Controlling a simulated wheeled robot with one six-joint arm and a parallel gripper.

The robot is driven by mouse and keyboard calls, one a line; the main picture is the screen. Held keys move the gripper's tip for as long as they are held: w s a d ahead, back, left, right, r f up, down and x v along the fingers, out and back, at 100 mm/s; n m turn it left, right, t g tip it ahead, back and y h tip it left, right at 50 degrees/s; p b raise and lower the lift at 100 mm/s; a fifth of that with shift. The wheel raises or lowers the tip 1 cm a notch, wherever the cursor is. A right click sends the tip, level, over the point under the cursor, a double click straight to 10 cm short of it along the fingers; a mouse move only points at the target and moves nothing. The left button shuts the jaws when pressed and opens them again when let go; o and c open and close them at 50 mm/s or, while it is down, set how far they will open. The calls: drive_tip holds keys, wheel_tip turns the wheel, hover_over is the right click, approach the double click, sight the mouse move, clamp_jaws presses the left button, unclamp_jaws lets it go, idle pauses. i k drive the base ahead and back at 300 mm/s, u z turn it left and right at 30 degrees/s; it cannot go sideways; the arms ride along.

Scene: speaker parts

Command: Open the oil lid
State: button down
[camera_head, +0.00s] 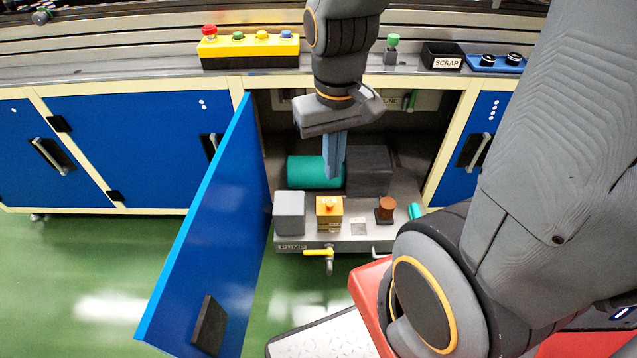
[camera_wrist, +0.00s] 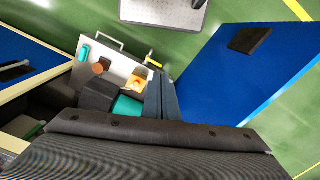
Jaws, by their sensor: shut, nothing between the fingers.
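The cabinet holds a grey machine tray (camera_head: 345,238) in its open bay. A brown round cap (camera_head: 386,205) on a dark base stands at the tray's right front; it also shows in the wrist view (camera_wrist: 98,68). An orange-yellow block with a small knob (camera_head: 329,211) stands left of it, also in the wrist view (camera_wrist: 136,82). I cannot tell for certain which is the oil lid. My gripper (camera_head: 334,176) is shut and empty, pointing down in front of a green cylinder (camera_head: 310,171), above and behind the orange block. The fingers also show in the wrist view (camera_wrist: 161,76).
A blue door (camera_head: 215,225) stands open on the left. A grey box (camera_head: 289,213) and a dark block (camera_head: 369,170) stand on the tray. A yellow-handled valve (camera_head: 318,252) juts from its front. The bench top above carries a yellow button box (camera_head: 250,49) and a scrap bin (camera_head: 443,56).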

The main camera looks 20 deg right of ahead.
sight(330, 203)
drive_tip(key=u, duration=0.35)
drive_tip(key=k, duration=0.9)
drive_tip(key=z, duration=0.45)
